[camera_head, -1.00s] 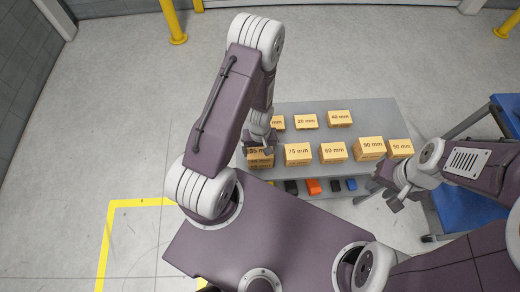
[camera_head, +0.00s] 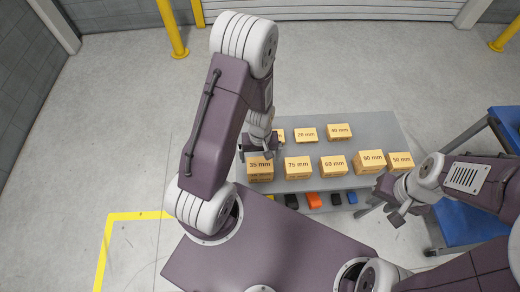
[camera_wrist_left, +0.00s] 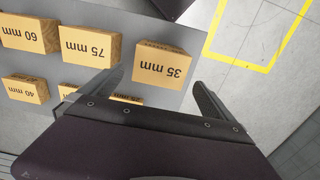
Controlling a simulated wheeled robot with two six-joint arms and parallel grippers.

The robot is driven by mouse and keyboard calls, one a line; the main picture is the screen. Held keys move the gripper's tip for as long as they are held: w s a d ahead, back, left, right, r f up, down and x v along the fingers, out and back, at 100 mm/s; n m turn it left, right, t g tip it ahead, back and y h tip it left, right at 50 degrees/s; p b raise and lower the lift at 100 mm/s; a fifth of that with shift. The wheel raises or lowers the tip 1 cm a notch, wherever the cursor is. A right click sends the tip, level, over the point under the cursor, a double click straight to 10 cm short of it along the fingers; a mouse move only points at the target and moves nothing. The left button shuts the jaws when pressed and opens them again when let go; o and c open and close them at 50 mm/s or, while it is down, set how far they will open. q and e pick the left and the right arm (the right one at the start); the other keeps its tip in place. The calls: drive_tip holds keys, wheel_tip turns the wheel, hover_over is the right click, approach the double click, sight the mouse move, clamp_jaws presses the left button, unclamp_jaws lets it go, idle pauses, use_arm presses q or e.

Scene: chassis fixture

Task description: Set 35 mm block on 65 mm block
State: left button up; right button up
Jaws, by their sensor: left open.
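The 35 mm block (camera_head: 260,165) is a yellow-tan block at the left end of the table's front row. It appears to rest on another block (camera_head: 260,178) whose top label is hidden, so I cannot read it as the 65 mm block. In the left wrist view the 35 mm block (camera_wrist_left: 160,66) shows its label upside down and looks large and near. My left gripper (camera_head: 262,148) is open, just behind and above the stack, with its fingers apart and nothing between them. My right gripper (camera_head: 400,212) hangs beside the table's right end; its jaw opening is unclear.
The 75 mm (camera_head: 297,164), 60 mm (camera_head: 333,163), 90 mm (camera_head: 371,158) and 50 mm (camera_head: 401,160) blocks stand to the right. The 20 mm (camera_head: 306,135) and 40 mm (camera_head: 340,131) blocks stand behind. A blue cart (camera_head: 465,215) is at right.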

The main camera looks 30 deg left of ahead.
use_arm(q)
wheel_tip(320, 180, up, 6)
drive_tip(key=shift+f, duration=0.2)
wheel_tip(320, 180, up, 6)
drive_tip(key=m, duration=0.4)
hover_over(260, 165)
drive_tip(key=s+d, duration=0.1)
drive_tip(key=s, duration=0.1)
drive_tip(key=s+r+m, duration=0.1)
drive_tip(key=s+d+r+m+t, duration=0.1)
drive_tip(key=shift+d+r, duration=0.1)
drive_tip(key=shift+r, duration=0.25)
